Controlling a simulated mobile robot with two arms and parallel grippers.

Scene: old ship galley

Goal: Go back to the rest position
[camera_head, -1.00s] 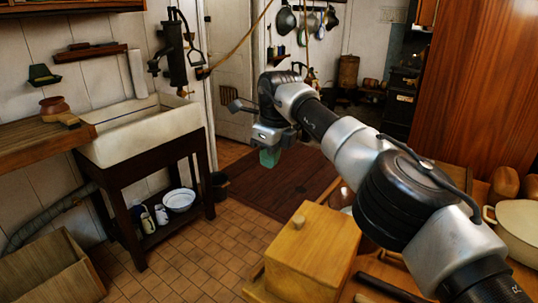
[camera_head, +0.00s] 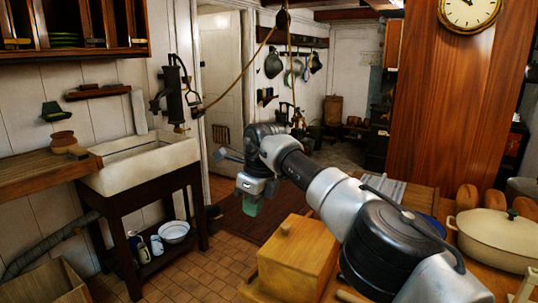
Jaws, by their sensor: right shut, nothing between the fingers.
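My right arm comes in from the lower right and reaches out over the floor. Its gripper (camera_head: 250,204) points down, with greenish fingertips, in front of the dark red floor mat (camera_head: 240,223). The fingers are small in this view; they look closed and hold nothing that I can see. The gripper hangs beyond and left of a wooden box with a knob (camera_head: 295,262), apart from it. My left gripper is not in view.
A worktop at the lower right holds the wooden box, a cream lidded pot (camera_head: 497,240) and brown loaves (camera_head: 467,198). A white sink (camera_head: 145,160) on a dark stand is at the left. Tiled floor (camera_head: 185,275) lies open between them.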

